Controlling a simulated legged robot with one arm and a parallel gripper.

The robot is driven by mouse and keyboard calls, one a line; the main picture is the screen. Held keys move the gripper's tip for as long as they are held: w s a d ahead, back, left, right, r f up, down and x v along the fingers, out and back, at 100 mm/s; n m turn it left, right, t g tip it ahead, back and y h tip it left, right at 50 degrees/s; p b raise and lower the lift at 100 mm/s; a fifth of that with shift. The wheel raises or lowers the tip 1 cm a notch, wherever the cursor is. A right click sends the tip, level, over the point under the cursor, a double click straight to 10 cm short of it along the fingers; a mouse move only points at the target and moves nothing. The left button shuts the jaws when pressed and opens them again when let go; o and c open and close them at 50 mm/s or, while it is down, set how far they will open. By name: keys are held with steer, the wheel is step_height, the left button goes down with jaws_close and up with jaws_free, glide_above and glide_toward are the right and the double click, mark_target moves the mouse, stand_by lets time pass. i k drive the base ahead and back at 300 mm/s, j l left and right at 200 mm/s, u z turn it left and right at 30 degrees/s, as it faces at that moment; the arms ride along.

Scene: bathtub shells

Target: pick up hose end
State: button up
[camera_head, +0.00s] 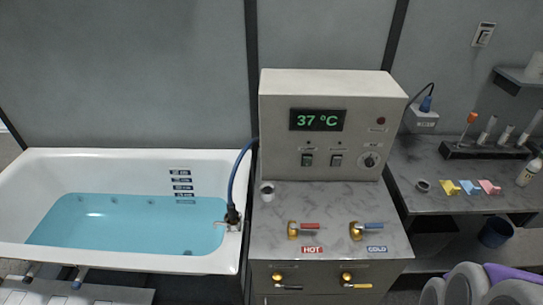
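A blue hose (236,175) comes from the left side of the control box (332,165) and bends down to the right rim of the white bathtub (120,262). Its lower end is a black fitting (232,214) at a small metal piece on the rim. Whether the fitting is fastened there or just rests there, I cannot tell. The tub holds light blue water (130,228). My gripper is not recognisable in this view.
A marble-topped cabinet (275,240) with red and blue taps stands right of the tub. A side counter (440,203) holds a test tube rack (485,150) and coloured pieces. Grey rounded shapes (468,285) fill the lower right corner. A pale step (95,292) lies in front of the tub.

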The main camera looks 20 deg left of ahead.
mark_target(232, 212)
steer(key=u, duration=1.45)
steer(key=i+j+z, duration=0.25)
steer(key=j, duration=0.2)
steer(key=j+z, duration=0.25)
steer(key=j, duration=0.25)
steer(key=j+z, duration=0.3)
steer(key=j, duration=0.2)
